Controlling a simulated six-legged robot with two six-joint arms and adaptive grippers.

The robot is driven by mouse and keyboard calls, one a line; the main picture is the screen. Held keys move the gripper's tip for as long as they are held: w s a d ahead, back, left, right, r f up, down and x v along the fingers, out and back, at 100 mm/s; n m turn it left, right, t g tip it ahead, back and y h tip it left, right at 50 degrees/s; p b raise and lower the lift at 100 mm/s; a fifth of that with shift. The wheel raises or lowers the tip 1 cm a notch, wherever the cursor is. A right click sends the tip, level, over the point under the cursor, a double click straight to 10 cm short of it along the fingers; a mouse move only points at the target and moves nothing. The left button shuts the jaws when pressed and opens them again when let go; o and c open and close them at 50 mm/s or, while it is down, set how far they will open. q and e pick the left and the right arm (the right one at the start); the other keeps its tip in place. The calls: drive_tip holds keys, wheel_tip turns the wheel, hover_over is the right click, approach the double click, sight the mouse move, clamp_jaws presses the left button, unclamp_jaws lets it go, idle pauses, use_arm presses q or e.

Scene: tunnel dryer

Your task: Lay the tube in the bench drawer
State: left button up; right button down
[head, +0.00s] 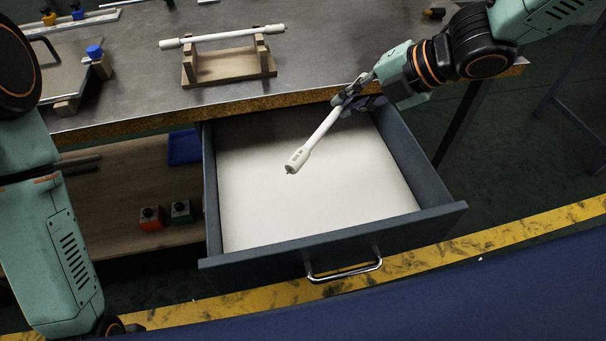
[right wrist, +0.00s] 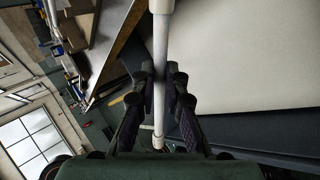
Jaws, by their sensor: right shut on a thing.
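The tube (head: 320,138) is a slim white rod with a thicker collar at its lower end. My right gripper (head: 350,95) is shut on it near its upper end and holds it aslant over the open bench drawer (head: 335,249). In the right wrist view the tube (right wrist: 160,60) runs between the two dark fingers (right wrist: 160,95). The drawer is pulled out, blue-grey outside with a bare pale floor and a metal handle (head: 345,272). I cannot tell how high the tube is above the floor. My left arm shows at the left edge, but its gripper is out of view.
A second white tube (head: 225,36) rests on a wooden stand (head: 228,66) on the grey bench top (head: 130,50).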

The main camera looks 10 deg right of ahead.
wheel_tip(320, 180, down, 14)
drive_tip(key=b, duration=0.9)
drive_tip(key=shift+a+r, duration=0.1)
drive_tip(key=shift+w, duration=0.25)
drive_tip(key=shift+a, duration=0.2)
drive_tip(key=w+a+b, duration=0.1)
drive_tip(key=w+a, duration=0.1)
drive_tip(key=shift+a+f+b, duration=0.3)
drive_tip(key=shift+f+b, duration=0.1)
drive_tip(key=shift+f, duration=0.2)
drive_tip(key=shift+d+r, duration=0.1)
drive_tip(key=shift+f+b, duration=0.4)
